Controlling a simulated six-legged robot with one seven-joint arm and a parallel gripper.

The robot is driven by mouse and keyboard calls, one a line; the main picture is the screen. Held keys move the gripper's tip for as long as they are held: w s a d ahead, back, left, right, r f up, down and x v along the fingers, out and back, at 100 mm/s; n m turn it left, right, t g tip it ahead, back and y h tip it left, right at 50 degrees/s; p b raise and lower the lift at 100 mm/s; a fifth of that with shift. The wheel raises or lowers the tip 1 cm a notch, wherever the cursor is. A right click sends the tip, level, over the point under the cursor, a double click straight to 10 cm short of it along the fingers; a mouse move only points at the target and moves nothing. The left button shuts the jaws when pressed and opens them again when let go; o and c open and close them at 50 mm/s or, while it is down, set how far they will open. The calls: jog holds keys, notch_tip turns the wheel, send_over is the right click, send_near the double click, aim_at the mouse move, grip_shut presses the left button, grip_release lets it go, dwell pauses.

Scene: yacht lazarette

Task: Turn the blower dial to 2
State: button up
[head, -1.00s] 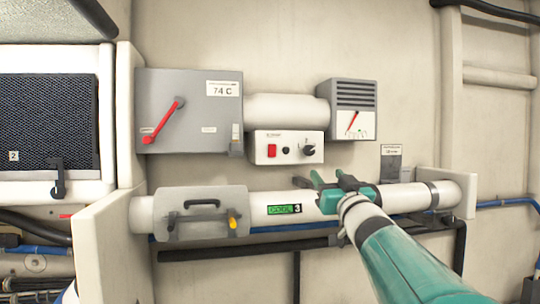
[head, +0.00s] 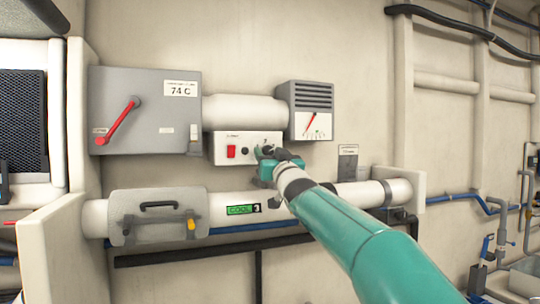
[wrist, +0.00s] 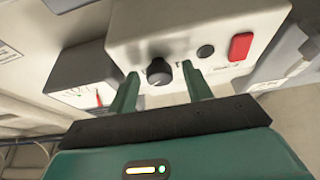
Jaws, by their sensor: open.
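The blower dial is a dark round knob (wrist: 159,72) on a white control box (head: 222,160); in the wrist view it sits between my two fingers. My gripper (head: 266,152) is in front of the right part of that box in the head view and covers the dial there. In the wrist view my green gripper fingers (wrist: 160,88) are apart, one on each side of the dial, with visible gaps. I cannot tell how deep the tips reach. The setting of the dial is too small to read.
A red switch (head: 231,152) and a small black button (head: 245,151) share the box. A grey box with a red lever (head: 118,124) is at left, a gauge (head: 316,125) at right. Below runs a white pipe (head: 342,198) with a green COOL label (head: 239,210).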

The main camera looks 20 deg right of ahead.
jog(key=shift+c, duration=0.2)
jog(key=shift+w, duration=0.1)
jog(key=c, duration=0.9)
jog(key=shift+n, duration=0.6)
jog(key=n+y, duration=0.2)
jog(key=n, duration=0.2)
jog(key=n+g+y, duration=0.1)
jog(key=n+y, duration=0.1)
jog(key=n, duration=0.2)
jog(key=shift+d+y, duration=0.2)
jog(key=shift+y, duration=0.1)
jog(key=n+g+y, duration=0.1)
jog(key=n, duration=0.2)
jog(key=n+g+y, duration=0.1)
jog(key=n, duration=0.2)
jog(key=shift+d+r+n+g, duration=0.1)
jog(key=shift+d+n+g, duration=0.05)
jog(key=shift+n+g, duration=0.2)
jog(key=shift+n, duration=0.25)
